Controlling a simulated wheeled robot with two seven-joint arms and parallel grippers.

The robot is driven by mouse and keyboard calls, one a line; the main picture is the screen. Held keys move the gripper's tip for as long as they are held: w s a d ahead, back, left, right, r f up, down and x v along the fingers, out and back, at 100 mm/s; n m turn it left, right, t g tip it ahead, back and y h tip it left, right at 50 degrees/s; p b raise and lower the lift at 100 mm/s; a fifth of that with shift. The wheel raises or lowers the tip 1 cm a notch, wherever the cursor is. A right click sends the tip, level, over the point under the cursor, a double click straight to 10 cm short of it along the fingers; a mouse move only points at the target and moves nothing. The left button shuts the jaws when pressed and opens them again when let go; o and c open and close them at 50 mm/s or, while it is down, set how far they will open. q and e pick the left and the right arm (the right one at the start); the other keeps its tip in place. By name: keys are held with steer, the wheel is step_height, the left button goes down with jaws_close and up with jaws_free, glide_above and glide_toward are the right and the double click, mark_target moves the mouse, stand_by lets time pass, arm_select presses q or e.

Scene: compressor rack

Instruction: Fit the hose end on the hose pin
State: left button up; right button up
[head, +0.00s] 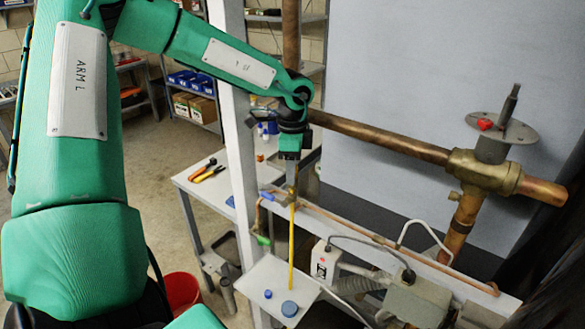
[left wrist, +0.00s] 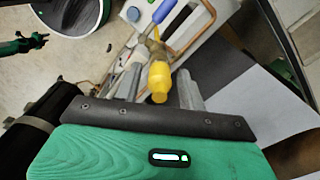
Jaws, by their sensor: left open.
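My left gripper (head: 291,172) points down beside the grey post, above the white rack ledge. In the left wrist view its two grey fingers (left wrist: 160,92) stand apart, with a yellow hose end (left wrist: 159,82) between them. I cannot tell whether either finger touches it. In the head view a thin yellow hose (head: 292,245) runs down from just below the gripper toward the white tray. A brass-coloured fitting near its upper end is small and partly hidden. I cannot make out the hose pin for certain. My right gripper is not in view.
A copper pipe with a brass valve (head: 485,172) stands right of the gripper. A grey post (head: 238,150) is close on its left. A white tray (head: 262,282) with blue caps (head: 289,308) lies below.

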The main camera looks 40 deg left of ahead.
arm_select(q)
jaws_close()
